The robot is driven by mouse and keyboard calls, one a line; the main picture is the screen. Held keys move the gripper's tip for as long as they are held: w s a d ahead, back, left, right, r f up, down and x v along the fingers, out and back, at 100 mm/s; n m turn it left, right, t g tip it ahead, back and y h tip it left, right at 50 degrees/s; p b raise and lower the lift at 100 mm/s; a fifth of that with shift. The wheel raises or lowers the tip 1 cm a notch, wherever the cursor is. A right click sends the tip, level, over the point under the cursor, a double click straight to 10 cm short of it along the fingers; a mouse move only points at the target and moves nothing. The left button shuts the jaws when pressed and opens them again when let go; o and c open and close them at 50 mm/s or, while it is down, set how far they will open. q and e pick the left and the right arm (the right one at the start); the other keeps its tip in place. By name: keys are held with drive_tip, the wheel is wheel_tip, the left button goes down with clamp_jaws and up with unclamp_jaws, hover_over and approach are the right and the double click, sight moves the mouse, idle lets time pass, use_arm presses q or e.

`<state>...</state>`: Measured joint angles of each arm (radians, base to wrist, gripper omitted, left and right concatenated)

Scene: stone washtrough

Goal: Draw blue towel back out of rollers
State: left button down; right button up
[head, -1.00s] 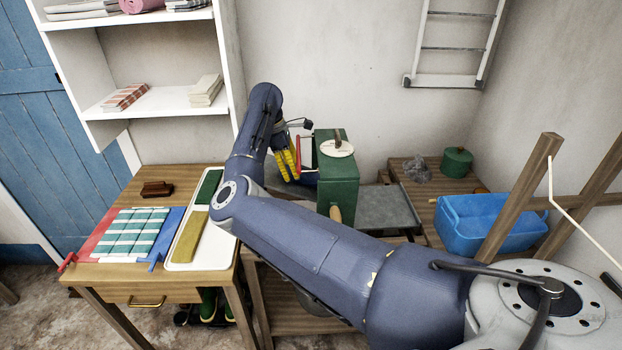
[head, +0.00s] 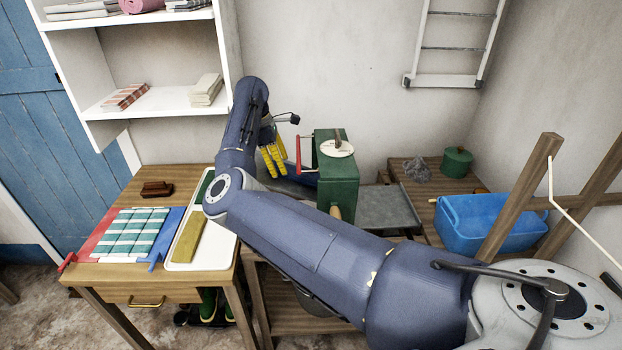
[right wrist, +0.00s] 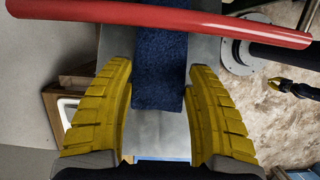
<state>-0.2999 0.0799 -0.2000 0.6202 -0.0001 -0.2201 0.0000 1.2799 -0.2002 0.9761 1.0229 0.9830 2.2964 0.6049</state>
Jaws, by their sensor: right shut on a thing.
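The blue towel (head: 302,176) extends from the left side of the green wringer (head: 337,182) toward my right gripper (head: 272,160). In the right wrist view the towel (right wrist: 160,75) runs between the yellow fingers of my right gripper (right wrist: 160,105), which is shut on it. A red bar (head: 299,156) stands at the wringer's left side; a red bar (right wrist: 160,14) also crosses the top of the right wrist view. The rollers are hidden inside the wringer. A small dark shape with a yellow tip (right wrist: 290,84) may be my left gripper; its jaws are unclear.
A wooden table (head: 200,283) on the left holds a white tray (head: 213,262), a checked cloth (head: 130,234) and a brown brush (head: 156,189). A grey drain board (head: 388,206) lies right of the wringer. A blue tub (head: 487,225) stands farther right.

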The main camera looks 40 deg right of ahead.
drive_tip(key=shift+w+a+r, duration=0.8)
drive_tip(key=shift+w+a, duration=0.15)
drive_tip(key=shift+a, duration=0.4)
drive_tip(key=shift+w+a+r, duration=0.8)
drive_tip(key=shift+w+a, duration=0.1)
drive_tip(key=shift+a, duration=0.4)
drive_tip(key=shift+w+a+r, duration=0.8)
drive_tip(key=shift+w+a, duration=0.15)
drive_tip(key=shift+a, duration=0.4)
drive_tip(key=shift+r, duration=3)
